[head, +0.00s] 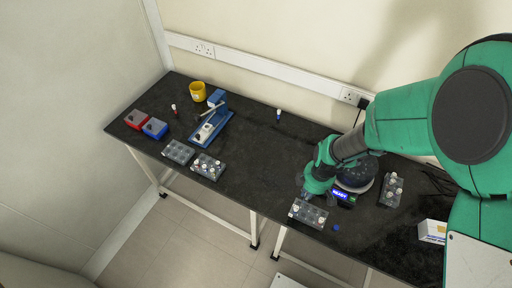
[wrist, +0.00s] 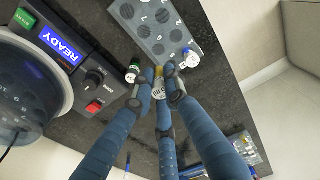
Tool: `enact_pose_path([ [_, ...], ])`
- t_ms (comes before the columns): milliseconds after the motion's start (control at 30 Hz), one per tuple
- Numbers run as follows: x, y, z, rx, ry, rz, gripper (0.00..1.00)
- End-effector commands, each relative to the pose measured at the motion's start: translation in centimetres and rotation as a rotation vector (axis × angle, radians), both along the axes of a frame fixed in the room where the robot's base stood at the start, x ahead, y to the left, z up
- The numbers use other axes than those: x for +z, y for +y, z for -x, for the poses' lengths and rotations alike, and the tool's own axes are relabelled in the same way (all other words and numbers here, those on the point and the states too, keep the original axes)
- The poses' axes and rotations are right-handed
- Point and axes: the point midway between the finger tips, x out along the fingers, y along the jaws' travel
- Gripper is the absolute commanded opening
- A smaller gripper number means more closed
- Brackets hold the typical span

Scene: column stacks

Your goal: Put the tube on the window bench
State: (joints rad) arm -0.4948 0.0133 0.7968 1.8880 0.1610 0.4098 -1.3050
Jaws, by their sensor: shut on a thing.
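In the wrist view my gripper (wrist: 163,78) has its blue fingers closed around a small clear tube (wrist: 158,91) with a yellow cap. The tube is held beside the near edge of a grey rack (wrist: 152,30) with round holes. In the head view my gripper (head: 304,192) is low over the front of the black bench (head: 262,160), just behind that rack (head: 309,213). The fingers hide the tube there. I cannot tell which surface is the window bench.
A round machine (wrist: 28,85) with a lit READY display (wrist: 60,46) stands close beside my gripper. A green-capped tube (wrist: 132,72) and a white-topped tube (wrist: 190,59) are near the fingers. More racks (head: 391,190) (head: 208,166) and a yellow cup (head: 197,91) stand on the bench.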

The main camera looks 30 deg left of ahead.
Motion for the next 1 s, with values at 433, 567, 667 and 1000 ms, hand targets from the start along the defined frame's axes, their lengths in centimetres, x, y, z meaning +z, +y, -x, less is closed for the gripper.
enact_pose_path([
  [433,-0.3,7.4,2.8,0.161,-0.002,0.007,0.04],
  [567,-0.3,8.5,3.3,0.184,-0.002,0.009,0.04],
  [667,-0.4,8.9,3.4,0.193,-0.003,0.009,0.04],
  [1000,-0.4,9.0,3.4,0.195,-0.003,0.009,0.04],
])
